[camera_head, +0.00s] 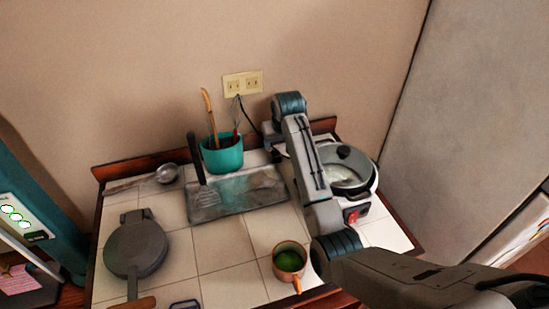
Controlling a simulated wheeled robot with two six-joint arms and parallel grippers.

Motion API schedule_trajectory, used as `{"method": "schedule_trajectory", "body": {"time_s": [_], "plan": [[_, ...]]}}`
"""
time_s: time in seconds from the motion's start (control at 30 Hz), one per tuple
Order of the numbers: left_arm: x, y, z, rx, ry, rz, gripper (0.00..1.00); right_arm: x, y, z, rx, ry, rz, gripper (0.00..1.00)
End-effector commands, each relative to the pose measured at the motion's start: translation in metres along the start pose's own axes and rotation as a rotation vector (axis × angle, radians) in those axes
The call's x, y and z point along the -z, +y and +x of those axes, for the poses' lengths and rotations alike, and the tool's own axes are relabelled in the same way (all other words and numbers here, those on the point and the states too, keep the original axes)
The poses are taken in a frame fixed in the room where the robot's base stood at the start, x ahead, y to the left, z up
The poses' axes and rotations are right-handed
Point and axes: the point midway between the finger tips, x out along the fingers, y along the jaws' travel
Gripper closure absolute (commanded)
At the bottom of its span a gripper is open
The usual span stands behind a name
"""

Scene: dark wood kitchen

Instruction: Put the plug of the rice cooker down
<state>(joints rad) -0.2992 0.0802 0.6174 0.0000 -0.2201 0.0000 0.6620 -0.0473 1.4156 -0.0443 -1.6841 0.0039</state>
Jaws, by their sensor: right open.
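The rice cooker (368,190) is white with a glass lid and a red switch, and stands at the right of the tiled counter, partly behind my right arm. A thin dark cord (249,117) runs from just below the wall outlet (242,84) down behind my arm. The plug itself is too small to make out. My right gripper (270,136) is at the back of the counter, beside the cord and below the outlet, mostly hidden by my own wrist. It is open; its fingertips are not clear. My left gripper is out of view.
A teal pot (222,157) with utensils stands left of my right gripper, behind a dark metal tray (235,195). An orange mug (289,261) with green content stands at the front. A round grey pan (136,249) and a ladle (165,174) lie left. Bare tiles (220,249) lie between.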

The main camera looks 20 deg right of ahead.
Motion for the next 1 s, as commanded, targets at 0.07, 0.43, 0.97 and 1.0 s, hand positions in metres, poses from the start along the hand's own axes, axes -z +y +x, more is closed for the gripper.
{"method": "schedule_trajectory", "body": {"time_s": [0.07, 0.43, 0.97, 1.0], "plan": [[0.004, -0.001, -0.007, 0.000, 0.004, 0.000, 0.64, 0.000, 0.000, 0.012, 0.000, -0.005, 0.000, 0.44], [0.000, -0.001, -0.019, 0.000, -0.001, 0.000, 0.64, 0.001, 0.003, 0.047, -0.001, -0.004, 0.000, 0.44], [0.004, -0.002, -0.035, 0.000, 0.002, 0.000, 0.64, 0.001, 0.006, 0.093, 0.000, -0.001, 0.000, 0.44], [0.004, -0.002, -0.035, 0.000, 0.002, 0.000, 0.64, 0.001, 0.006, 0.093, 0.000, -0.001, 0.000, 0.44]]}}
